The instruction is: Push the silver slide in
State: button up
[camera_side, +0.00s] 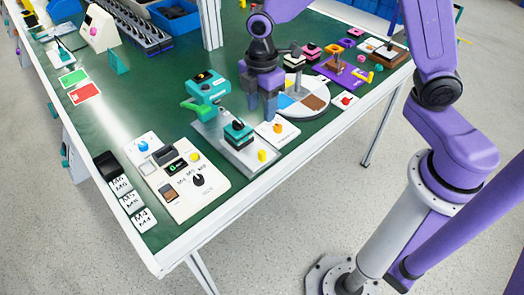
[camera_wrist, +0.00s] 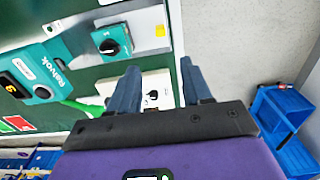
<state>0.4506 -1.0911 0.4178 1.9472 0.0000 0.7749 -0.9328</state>
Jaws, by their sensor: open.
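My gripper (camera_side: 262,112) hangs over the front part of the green table, its two dark blue fingers pointing down. In the wrist view my gripper (camera_wrist: 160,68) is open, with nothing between the fingers. A silver-grey plate (camera_side: 226,145) lies to its left and bears a teal block with a black rotary knob (camera_side: 238,131) and a yellow button (camera_side: 262,155). The teal block (camera_wrist: 112,40) also shows in the wrist view, ahead and to the left of the fingers. I cannot tell for sure which part is the silver slide.
A teal machine with a green arm (camera_side: 206,88) stands behind the plate. A white plate with an orange knob (camera_side: 277,128) lies close to the gripper. A round segmented disc (camera_side: 303,97) is to the right. A white control panel (camera_side: 178,175) lies at the left front.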

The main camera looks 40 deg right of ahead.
aim_at(262, 151)
notch_tip(262, 151, down, 17)
jog(key=shift+r, duration=0.15)
dwell(0.5)
grip_shut()
